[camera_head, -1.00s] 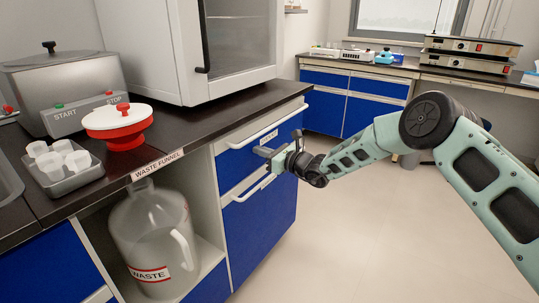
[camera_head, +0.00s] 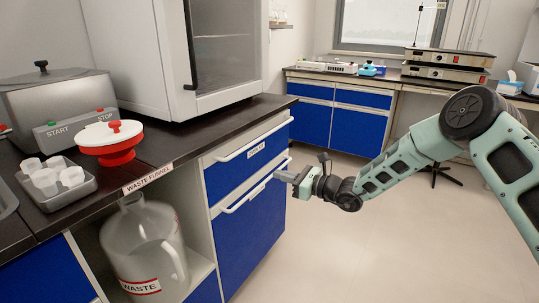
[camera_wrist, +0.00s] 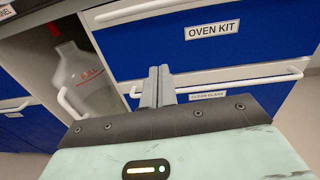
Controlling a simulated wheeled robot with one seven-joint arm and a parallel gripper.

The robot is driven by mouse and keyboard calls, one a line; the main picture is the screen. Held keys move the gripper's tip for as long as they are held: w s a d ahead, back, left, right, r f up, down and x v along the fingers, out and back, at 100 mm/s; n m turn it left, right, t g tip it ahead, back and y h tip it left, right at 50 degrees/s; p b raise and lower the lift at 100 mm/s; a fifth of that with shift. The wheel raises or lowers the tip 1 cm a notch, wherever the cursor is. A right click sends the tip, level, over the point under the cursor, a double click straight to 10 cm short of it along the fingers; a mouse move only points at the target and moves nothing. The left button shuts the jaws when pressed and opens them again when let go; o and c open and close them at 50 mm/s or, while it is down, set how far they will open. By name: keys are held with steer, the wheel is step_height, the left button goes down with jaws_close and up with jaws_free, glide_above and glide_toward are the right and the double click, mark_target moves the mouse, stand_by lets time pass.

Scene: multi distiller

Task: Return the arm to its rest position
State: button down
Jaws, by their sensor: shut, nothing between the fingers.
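My arm (camera_head: 400,160) is light green with dark joints and reaches in from the right side of the head view. My gripper (camera_head: 283,176) points left at the blue drawer fronts, close to the handle of the lower drawer. In the wrist view my gripper (camera_wrist: 158,85) has its two grey fingers together, with nothing between them. The drawer labelled OVEN KIT (camera_wrist: 225,40) is above the fingers there. I cannot tell whether the fingertips touch the handle.
A waste jug (camera_head: 140,250) stands in the open cabinet bay. The counter holds a red and white funnel (camera_head: 110,140), a tray of cups (camera_head: 72,200), a grey bath (camera_head: 65,95) and an oven (camera_head: 215,50). The floor (camera_head: 330,255) is open below my arm.

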steer(key=s+a+r+n+g, duration=0.3)
steer(key=s+a+n+g, duration=0.1)
steer(key=s, duration=0.3)
steer(key=s+a+r+n+g, duration=0.3)
steer(key=s+a+n+g, duration=0.1)
steer(key=s+a+n, duration=0.15)
steer(key=s+r+n+g+h, duration=0.2)
steer(key=s+n+g+h, duration=0.45)
steer(key=s, duration=1.05)
steer(key=s+d+n+t+h, duration=0.5)
steer(key=s+d+n+h, duration=0.3)
steer(key=s+d+n, duration=0.8)
step_height(320, 180, up, 23)
steer(key=s+p, duration=0.1)
steer(key=p, duration=2)
steer(key=shift+s+a+f+p, duration=0.15)
steer(key=shift+s+a+p, duration=0.1)
steer(key=shift+p, duration=0.15)
